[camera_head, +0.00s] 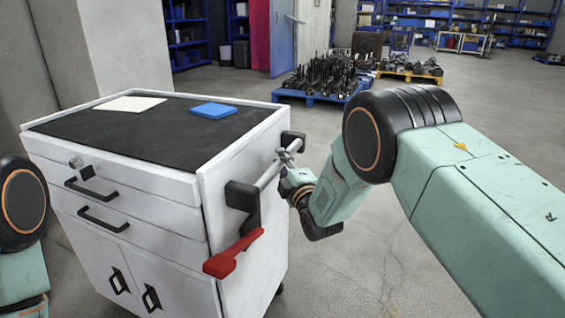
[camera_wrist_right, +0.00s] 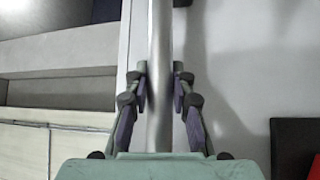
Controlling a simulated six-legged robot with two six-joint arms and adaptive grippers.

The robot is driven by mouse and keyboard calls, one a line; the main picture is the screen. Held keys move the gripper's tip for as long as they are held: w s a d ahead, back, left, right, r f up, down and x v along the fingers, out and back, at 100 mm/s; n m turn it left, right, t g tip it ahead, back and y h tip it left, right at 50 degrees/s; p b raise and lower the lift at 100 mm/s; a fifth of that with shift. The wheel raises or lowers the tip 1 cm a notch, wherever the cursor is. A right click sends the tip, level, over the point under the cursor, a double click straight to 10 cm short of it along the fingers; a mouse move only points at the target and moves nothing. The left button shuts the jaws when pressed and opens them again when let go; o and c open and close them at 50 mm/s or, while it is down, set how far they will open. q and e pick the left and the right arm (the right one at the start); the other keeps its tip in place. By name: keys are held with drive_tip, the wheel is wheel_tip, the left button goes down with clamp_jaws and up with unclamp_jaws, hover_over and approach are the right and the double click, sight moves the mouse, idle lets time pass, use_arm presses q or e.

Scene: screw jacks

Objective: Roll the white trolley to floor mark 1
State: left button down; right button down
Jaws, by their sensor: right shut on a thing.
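The white trolley (camera_head: 165,205) stands at the left of the head view, upright, with a black top, drawers and lower doors. A grey handle bar (camera_head: 268,175) on black brackets runs along its right side. My right gripper (camera_head: 285,160) is shut around this bar. In the right wrist view the bar (camera_wrist_right: 159,45) passes between the two fingers of the gripper (camera_wrist_right: 160,88). A red lever (camera_head: 235,254) sticks out low beside the bar. My left gripper is not in view; only part of that arm shows at the left edge. I see no floor mark 1.
A white sheet (camera_head: 130,103) and a blue block (camera_head: 213,110) lie on the trolley's top. Blue pallet (camera_head: 320,97) and yellow pallet (camera_head: 410,76) with dark parts stand further back. A concrete pillar (camera_head: 100,45) is behind the trolley. Grey floor (camera_head: 470,110) at the right is clear.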

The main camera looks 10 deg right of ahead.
drive_tip(key=shift+a+f, duration=0.1)
idle(0.4)
drive_tip(key=c, duration=1.1)
unclamp_jaws()
drive_tip(key=v, duration=1.2)
